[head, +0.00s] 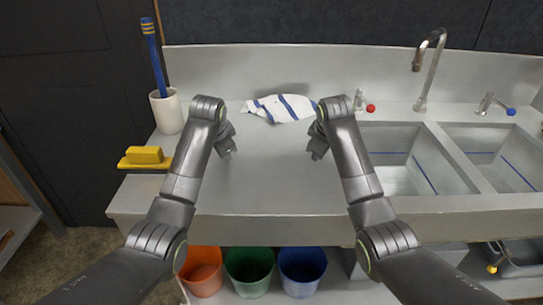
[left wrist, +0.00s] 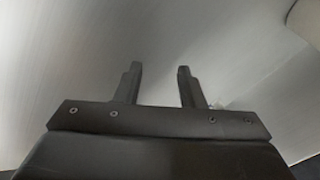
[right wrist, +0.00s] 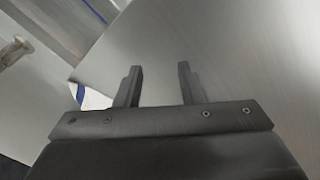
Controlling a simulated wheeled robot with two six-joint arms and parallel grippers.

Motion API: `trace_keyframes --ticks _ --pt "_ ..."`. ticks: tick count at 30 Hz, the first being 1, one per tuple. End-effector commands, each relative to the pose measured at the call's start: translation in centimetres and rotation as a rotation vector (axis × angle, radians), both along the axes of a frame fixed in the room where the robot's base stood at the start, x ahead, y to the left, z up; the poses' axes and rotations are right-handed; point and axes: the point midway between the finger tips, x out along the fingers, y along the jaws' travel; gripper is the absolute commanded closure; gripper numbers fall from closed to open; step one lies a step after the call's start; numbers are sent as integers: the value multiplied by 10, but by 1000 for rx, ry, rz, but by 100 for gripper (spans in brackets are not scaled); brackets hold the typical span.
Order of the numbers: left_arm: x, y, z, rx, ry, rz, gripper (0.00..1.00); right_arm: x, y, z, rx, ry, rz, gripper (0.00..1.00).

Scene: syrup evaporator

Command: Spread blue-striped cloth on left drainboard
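The white cloth with blue stripes (head: 281,108) lies bunched at the back of the left drainboard (head: 265,180), near the backsplash. A small white and blue bit of it shows at the left in the right wrist view (right wrist: 92,98). My left gripper (head: 228,150) is to the left and in front of the cloth, apart from it. In the left wrist view its fingers (left wrist: 160,70) are apart with nothing between them. My right gripper (head: 316,152) is to the right and in front of the cloth. In the right wrist view its fingers (right wrist: 160,70) are apart and empty.
A white holder (head: 166,112) with a blue stick stands at the back left. A yellow sponge (head: 145,155) sits on a yellow tray at the left edge. Sink basins (head: 400,165) and a faucet (head: 427,70) are at the right. Orange, green and blue buckets (head: 250,270) stand below.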

Motion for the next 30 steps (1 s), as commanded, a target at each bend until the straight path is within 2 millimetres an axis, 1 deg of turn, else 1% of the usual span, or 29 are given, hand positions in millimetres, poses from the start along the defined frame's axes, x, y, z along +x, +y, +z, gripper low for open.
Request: trace_keyframes --ticks 1,4,10,21,25,30 --pt "-2 -2 -4 -3 11 -2 60 -2 2 -4 3 11 2 60" --pt "-4 -2 2 -4 10 -4 60 -4 2 2 4 9 3 60" --pt "-16 -2 32 -4 5 -3 60 -16 1 31 4 5 3 60" --pt "-53 -1 78 -2 4 -2 60 -53 1 78 3 4 1 60" --pt "-60 -1 86 -3 5 -2 60 -60 1 86 2 5 1 60" --pt "-62 -1 87 -3 8 -1 60 -62 1 87 3 8 1 60"
